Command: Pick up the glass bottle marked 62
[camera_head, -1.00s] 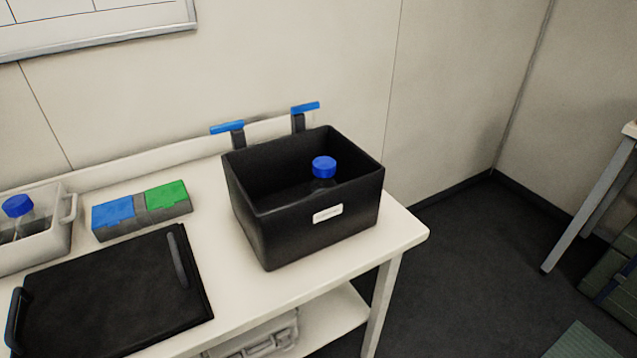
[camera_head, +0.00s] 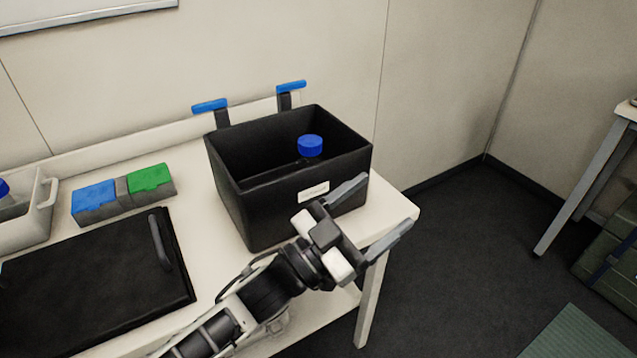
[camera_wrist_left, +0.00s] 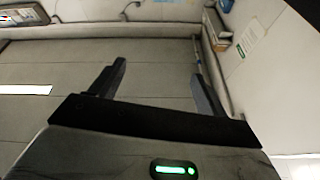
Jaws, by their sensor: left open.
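A blue-capped bottle (camera_head: 310,146) stands inside the black box (camera_head: 262,214) at the right end of the white table. Only its cap and a little of its dark upper part show; the box wall hides the rest, and no number can be read. My left gripper (camera_head: 378,208) is open and empty, in front of the box's right front corner, with its fingers pointing right. In the left wrist view my open fingers (camera_wrist_left: 160,88) have nothing between them. My right gripper is not in view.
A black lid-like panel (camera_head: 90,290) with handles lies on the table (camera_head: 205,205). Blue and green lidded boxes (camera_head: 125,194) stand behind it. A white bin (camera_head: 32,222) with another blue cap is at far left. Two blue-topped posts (camera_head: 291,86) rise behind the black box.

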